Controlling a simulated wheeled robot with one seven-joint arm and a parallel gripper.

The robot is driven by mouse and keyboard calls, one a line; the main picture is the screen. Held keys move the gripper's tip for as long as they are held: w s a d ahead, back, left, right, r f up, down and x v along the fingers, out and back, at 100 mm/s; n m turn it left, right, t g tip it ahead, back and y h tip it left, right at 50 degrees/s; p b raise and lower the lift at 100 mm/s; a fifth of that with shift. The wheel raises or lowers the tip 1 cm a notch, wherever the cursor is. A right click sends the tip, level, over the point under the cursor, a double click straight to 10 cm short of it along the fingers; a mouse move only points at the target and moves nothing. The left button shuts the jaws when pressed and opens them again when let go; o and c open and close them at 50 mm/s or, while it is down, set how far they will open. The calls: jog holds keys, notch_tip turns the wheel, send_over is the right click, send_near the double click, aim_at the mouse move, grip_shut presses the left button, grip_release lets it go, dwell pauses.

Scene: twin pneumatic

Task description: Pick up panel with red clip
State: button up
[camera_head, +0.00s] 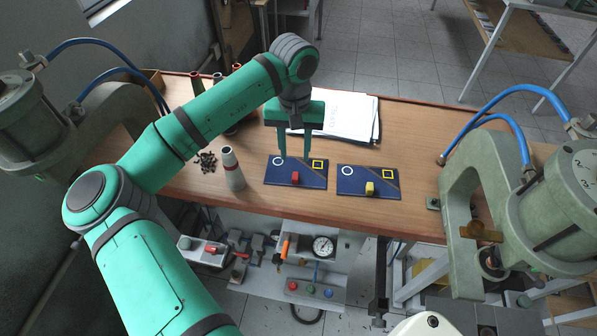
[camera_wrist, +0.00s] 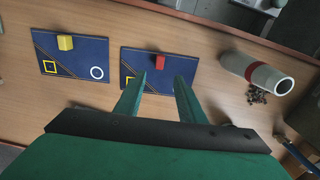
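The panel with the red clip (camera_head: 281,178) is a dark blue plate lying flat on the wooden table. Its red clip (camera_head: 295,177) stands near its front edge; the panel (camera_wrist: 141,57) and the clip (camera_wrist: 160,62) also show in the wrist view. A similar blue panel (camera_head: 353,184) with a yellow clip (camera_head: 370,188) lies just to its right. My gripper (camera_head: 294,158) points down above the red-clip panel. In the wrist view its two fingers (camera_wrist: 162,80) are apart with nothing between them, and they hide part of that panel.
A grey cylinder with a red band (camera_head: 234,170) stands left of the panels, beside a pile of small dark parts (camera_head: 206,162). Papers (camera_head: 349,115) lie behind. Green presses with blue hoses flank the table (camera_head: 418,150). Table is clear right of the panels.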

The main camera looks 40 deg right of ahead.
aim_at(295, 174)
notch_tip(295, 174, down, 9)
jog(key=shift+s+a+f, duration=0.1)
dwell(0.5)
jog(key=shift+c, duration=0.2)
grip_shut()
